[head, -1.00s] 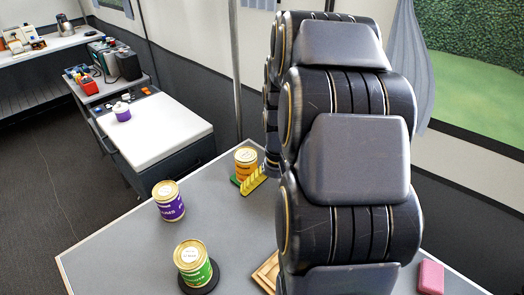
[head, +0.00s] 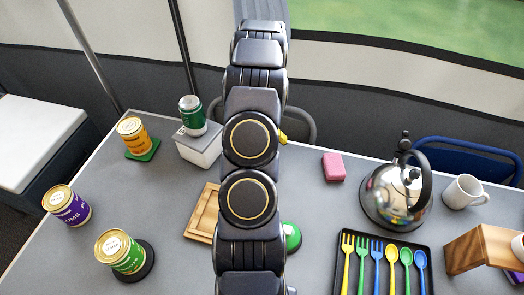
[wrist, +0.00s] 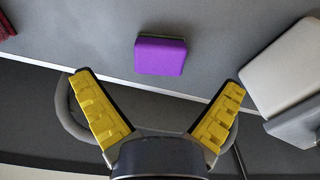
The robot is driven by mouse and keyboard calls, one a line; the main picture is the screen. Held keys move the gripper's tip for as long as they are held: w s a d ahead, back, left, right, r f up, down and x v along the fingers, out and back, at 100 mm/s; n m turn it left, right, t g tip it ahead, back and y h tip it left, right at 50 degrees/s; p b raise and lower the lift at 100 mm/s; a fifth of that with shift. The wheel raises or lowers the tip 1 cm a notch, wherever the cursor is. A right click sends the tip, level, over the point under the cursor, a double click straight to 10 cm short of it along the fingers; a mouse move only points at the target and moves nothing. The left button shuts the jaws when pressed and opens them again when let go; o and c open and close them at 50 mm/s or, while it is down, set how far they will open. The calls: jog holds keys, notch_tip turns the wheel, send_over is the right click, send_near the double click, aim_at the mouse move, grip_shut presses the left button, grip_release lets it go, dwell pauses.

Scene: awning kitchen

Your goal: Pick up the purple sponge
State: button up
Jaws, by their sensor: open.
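The purple sponge (wrist: 160,56) lies on the grey table in the wrist view, near the table edge. I do not see it in the head view, where my arm covers the middle of the table. My gripper (wrist: 160,82) is open, with its two yellow fingers spread wide and nothing between them. In the wrist picture the sponge appears just beyond the fingertips, between their lines and apart from both. In the head view only a bit of yellow finger shows beside my arm.
A white-grey box (head: 200,147) bears a green can (head: 192,115); the box also shows in the wrist view (wrist: 285,68). A pink block (head: 333,167), kettle (head: 397,195), mug (head: 464,192) and cutlery tray (head: 338,272) stand right. Tins and a wooden tray (head: 203,213) are left.

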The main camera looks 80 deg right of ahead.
notch_tip(320, 180, down, 4)
jog(key=shift+f, duration=0.15)
jog(key=c, duration=1.1)
